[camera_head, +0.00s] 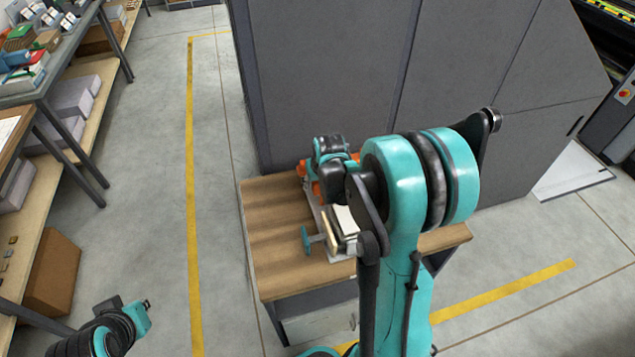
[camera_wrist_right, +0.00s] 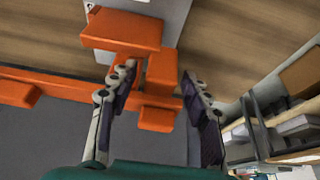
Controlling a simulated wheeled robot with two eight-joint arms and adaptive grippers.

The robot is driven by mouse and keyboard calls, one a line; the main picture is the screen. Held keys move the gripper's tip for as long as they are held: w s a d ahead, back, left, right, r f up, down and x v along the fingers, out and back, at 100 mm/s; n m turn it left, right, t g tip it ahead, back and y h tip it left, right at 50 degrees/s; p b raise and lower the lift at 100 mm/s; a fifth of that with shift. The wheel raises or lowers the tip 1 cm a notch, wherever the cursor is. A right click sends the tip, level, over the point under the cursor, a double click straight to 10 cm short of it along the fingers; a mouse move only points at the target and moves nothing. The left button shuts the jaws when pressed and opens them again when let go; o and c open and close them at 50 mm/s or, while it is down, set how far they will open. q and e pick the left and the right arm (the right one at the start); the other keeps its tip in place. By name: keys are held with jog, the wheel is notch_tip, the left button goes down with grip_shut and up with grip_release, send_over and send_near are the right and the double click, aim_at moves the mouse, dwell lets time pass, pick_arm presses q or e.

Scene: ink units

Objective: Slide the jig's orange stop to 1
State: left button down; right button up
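The jig has orange parts (camera_head: 305,171) and lies on the wooden bench top, partly behind my right arm. In the right wrist view a wide orange block (camera_wrist_right: 122,32) sits on a pale plate, with a smaller upright orange block (camera_wrist_right: 162,68) beside it. I cannot tell for certain which is the stop, and no scale numbers are legible. My right gripper (camera_wrist_right: 158,74) is open, its fingers spread on either side of the smaller block with a visible gap on the right; contact on the left is unclear. My left gripper (camera_head: 145,304) is at the lower left, away from the bench.
The wooden bench top (camera_head: 275,265) is mostly bare at the left and front. A teal T-shaped handle (camera_head: 306,240) stands near the jig's front. A tall grey cabinet (camera_head: 325,70) rises directly behind the bench. Loaded shelves (camera_head: 70,75) stand at the far left, across clear floor.

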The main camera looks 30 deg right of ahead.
grip_shut()
jog(key=s, duration=0.3)
jog(key=shift+a, duration=0.35)
jog(key=shift+o, duration=0.3)
grip_release()
jog(key=v, duration=1.2)
